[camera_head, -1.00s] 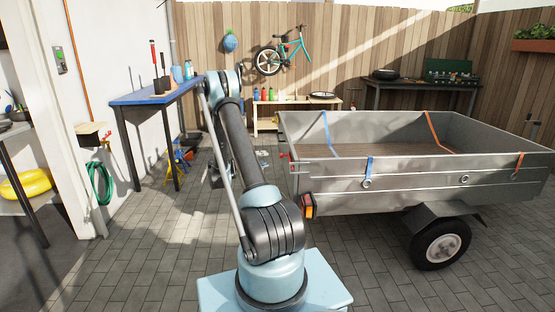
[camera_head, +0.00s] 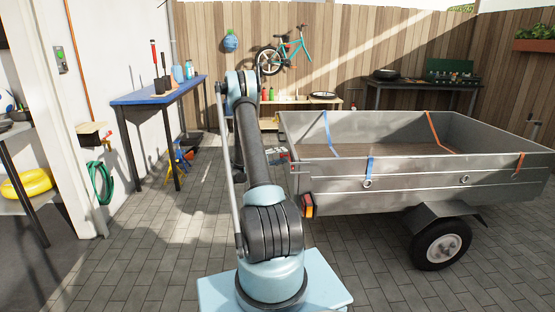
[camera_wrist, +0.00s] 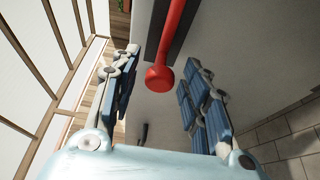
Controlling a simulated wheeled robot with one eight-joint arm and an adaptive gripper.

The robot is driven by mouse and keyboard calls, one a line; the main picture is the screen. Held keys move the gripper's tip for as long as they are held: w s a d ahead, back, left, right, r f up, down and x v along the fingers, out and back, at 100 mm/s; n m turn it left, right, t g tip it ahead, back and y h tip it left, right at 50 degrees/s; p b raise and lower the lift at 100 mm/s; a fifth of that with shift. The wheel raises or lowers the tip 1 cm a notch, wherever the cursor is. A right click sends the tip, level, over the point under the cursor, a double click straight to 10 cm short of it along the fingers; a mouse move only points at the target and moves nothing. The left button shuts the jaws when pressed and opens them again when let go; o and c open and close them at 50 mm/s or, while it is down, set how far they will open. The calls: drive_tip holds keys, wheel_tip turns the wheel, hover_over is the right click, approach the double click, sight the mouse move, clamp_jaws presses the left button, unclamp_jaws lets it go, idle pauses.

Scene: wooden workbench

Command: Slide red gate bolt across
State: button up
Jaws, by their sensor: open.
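In the wrist view the red gate bolt (camera_wrist: 174,40) runs from the top edge down to a round red knob (camera_wrist: 159,78). It lies along a dark strip on a grey metal panel. My gripper (camera_wrist: 162,60) is open, with one blue-padded finger left of the bolt and one right of it. The knob appears between the fingers with a gap on both sides; I cannot tell how deep it sits between them. In the head view my arm covers most of the gripper, and the bolt is not clear there.
The grey metal trailer (camera_head: 420,172) stands right of my arm, with blue and orange straps over its sides. A blue-topped workbench (camera_head: 158,92) stands at the left wall. A low shelf (camera_head: 322,104) is by the fence. Paving between the bench and my arm is mostly clear.

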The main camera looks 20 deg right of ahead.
drive_tip(key=shift+c, duration=0.2)
clamp_jaws()
drive_tip(key=shift+w+d, duration=0.2)
drive_tip(key=shift+w, duration=0.45)
drive_tip(key=shift+w+d, duration=0.2)
drive_tip(key=shift+w, duration=0.5)
drive_tip(key=shift+w+d, duration=0.2)
drive_tip(key=shift+w, duration=0.45)
drive_tip(key=shift+o, duration=0.2)
unclamp_jaws()
drive_tip(key=s+a, duration=0.1)
drive_tip(key=a, duration=1.1)
drive_tip(key=shift+s, duration=0.15)
